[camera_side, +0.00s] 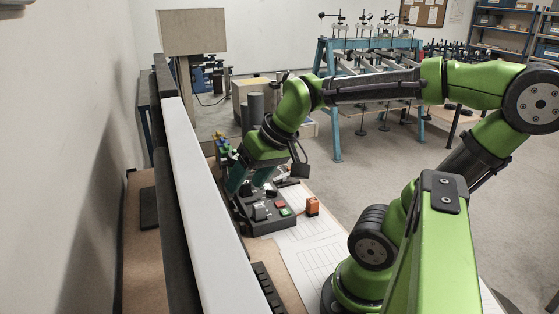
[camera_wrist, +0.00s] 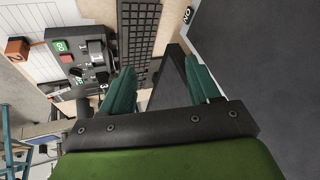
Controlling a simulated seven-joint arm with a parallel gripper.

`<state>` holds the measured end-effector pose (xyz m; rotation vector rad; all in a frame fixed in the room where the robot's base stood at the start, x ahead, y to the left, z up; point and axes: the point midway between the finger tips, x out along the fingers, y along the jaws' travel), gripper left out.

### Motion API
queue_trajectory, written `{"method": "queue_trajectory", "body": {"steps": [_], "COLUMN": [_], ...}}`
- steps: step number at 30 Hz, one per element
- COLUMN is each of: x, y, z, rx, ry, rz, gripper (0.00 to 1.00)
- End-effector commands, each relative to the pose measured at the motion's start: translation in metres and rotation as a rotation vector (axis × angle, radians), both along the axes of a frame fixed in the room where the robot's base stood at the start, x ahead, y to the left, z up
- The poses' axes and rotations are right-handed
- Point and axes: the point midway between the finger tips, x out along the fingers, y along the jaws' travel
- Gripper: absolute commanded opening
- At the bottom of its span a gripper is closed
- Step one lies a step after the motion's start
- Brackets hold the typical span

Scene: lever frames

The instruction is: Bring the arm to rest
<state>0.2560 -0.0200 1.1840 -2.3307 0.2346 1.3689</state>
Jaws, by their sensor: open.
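My gripper (camera_side: 238,180) is at the end of my green arm, reaching down over the far left end of the dark control box. It also shows in the wrist view (camera_wrist: 160,82), with its two teal fingers wide apart and nothing held between them. The control box (camera_side: 270,222) lies on the table with levers, a red button and a green button on top. In the wrist view the box (camera_wrist: 72,34) is left of the fingers. I cannot tell from the side view whether a finger touches the box.
A keyboard (camera_wrist: 138,30) lies beside the control box. An orange block (camera_side: 312,206) stands on white paper sheets (camera_side: 318,252). A long white-topped screen or panel (camera_side: 208,195) rises close to my gripper on the left. Blue trestles (camera_side: 334,120) stand behind on open floor.

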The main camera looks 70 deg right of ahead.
Motion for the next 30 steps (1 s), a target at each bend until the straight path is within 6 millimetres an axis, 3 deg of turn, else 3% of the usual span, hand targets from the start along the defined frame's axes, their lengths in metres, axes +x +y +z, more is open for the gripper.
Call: {"method": "queue_trajectory", "body": {"steps": [1,3,6,21,26,28,30], "x": [-0.007,-0.014,-0.02,-0.021,-0.014,0.001,0.018], "y": [0.021,0.038,0.051,0.053,0.042,0.024,-0.004], "z": [0.005,0.008,0.01,0.01,0.006,0.013,0.026], "rx": [0.014,0.033,0.05,0.054,0.052,0.028,-0.012], "ry": [-0.046,-0.081,-0.11,-0.115,-0.086,-0.065,-0.024], "rz": [0.04,0.069,0.091,0.093,0.047,-0.002,-0.067], "gripper": [0.61,0.61,0.61,0.63,0.87,0.98,1.0]}}
